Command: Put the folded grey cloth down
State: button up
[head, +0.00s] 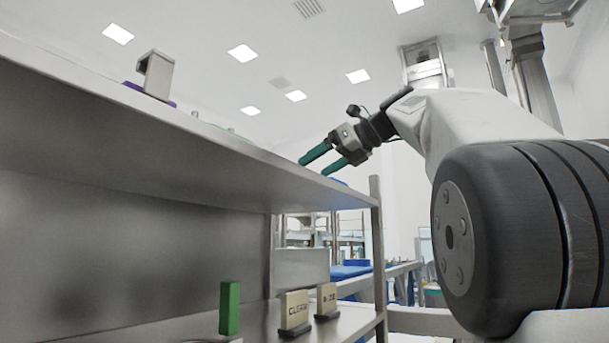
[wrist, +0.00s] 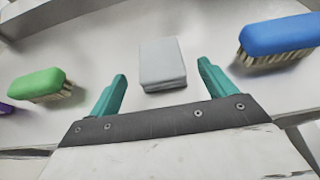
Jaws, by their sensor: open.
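The cloth cannot be made out in the head view.
A green brush (wrist: 38,84) lies left of the cloth and a blue brush (wrist: 280,36) right of it. A metal bracket (head: 157,74) stands on the upper shelf (head: 150,115). Below are a green block (head: 229,307) and two signs, one labelled CLEAN (head: 295,311).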

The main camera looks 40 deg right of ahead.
jog(key=v, duration=0.5)
jog(key=shift+s+d+r, duration=0.1)
jog(key=shift+s+r, duration=0.05)
jog(key=shift+s, duration=0.2)
